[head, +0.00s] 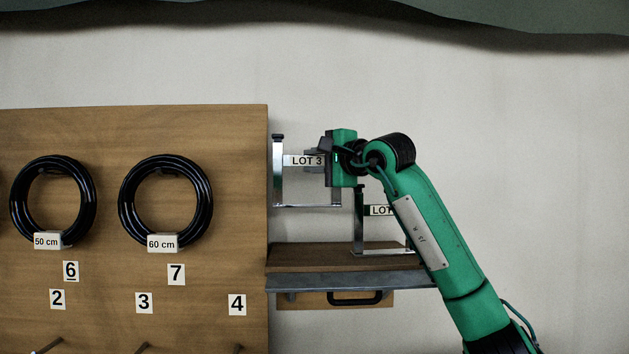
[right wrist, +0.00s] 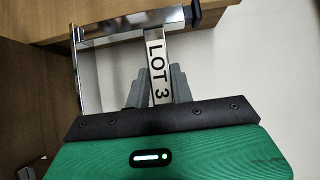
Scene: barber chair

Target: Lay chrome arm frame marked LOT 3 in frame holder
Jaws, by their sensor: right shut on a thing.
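The chrome arm frame marked LOT 3 (head: 279,172) is held in the air above a brown shelf, beside the right edge of the wooden board. My right gripper (head: 320,161) is shut on its labelled crossbar. In the right wrist view the grey fingers (right wrist: 157,88) sit either side of the LOT 3 bar (right wrist: 155,62). A second chrome frame (head: 359,225), its label partly hidden by my right arm and reading "LOT", stands on the shelf below. I cannot make out a frame holder for certain. My left gripper is not in view.
The brown shelf (head: 310,257) has a grey front edge and a dark handle (head: 354,298) below it. The wall at right is bare.

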